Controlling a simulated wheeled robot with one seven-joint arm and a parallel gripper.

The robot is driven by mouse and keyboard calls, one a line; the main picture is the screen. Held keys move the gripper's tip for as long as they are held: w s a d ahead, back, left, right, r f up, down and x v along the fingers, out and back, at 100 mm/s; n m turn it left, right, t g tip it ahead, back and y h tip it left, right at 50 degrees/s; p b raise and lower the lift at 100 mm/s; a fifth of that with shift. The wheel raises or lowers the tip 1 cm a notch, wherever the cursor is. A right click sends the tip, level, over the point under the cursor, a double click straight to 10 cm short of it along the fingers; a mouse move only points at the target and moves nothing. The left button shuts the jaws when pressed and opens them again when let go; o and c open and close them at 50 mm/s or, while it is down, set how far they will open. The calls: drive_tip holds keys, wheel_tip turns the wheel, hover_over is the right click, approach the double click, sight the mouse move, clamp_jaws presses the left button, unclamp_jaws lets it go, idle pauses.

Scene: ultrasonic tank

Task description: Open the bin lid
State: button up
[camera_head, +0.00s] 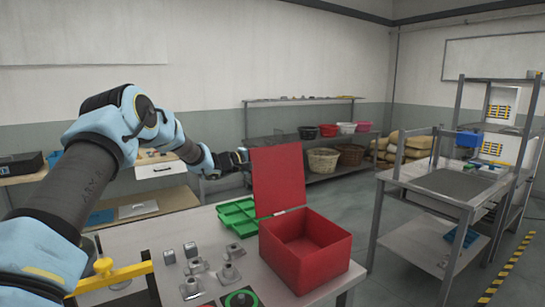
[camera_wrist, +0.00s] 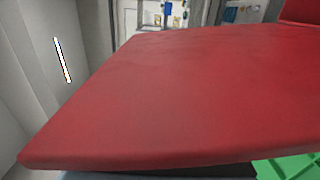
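The red bin (camera_head: 325,262) stands on the worktable with its top open and its inside visible. Its red lid (camera_head: 279,180) stands about upright along the bin's back left side. My gripper (camera_head: 242,156) is at the upper left edge of the lid, close to it or touching; I cannot tell which. In the wrist view the lid (camera_wrist: 165,95) fills most of the picture. It hides the fingers there, apart from a dark strip at the bottom edge, so the finger opening is not clear.
A green divided tray (camera_head: 238,217) lies left of the bin. Several grey metal parts (camera_head: 229,272) stand on the worktable (camera_head: 215,292) in front of it. A yellow bar fixture (camera_head: 112,275) is at the left. A shelf with baskets (camera_head: 322,160) stands at the back.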

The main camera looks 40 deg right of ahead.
drive_tip(key=o, duration=0.4)
drive_tip(key=shift+c, duration=0.2)
drive_tip(key=shift+w+a+f+b, duration=0.1)
drive_tip(key=shift+a+b, duration=0.25)
drive_tip(key=shift+a, duration=0.1)
drive_tip(key=a+b, duration=0.4)
drive_tip(key=a, duration=0.5)
drive_tip(key=shift+w+a, duration=0.25)
drive_tip(key=shift+a, duration=0.15)
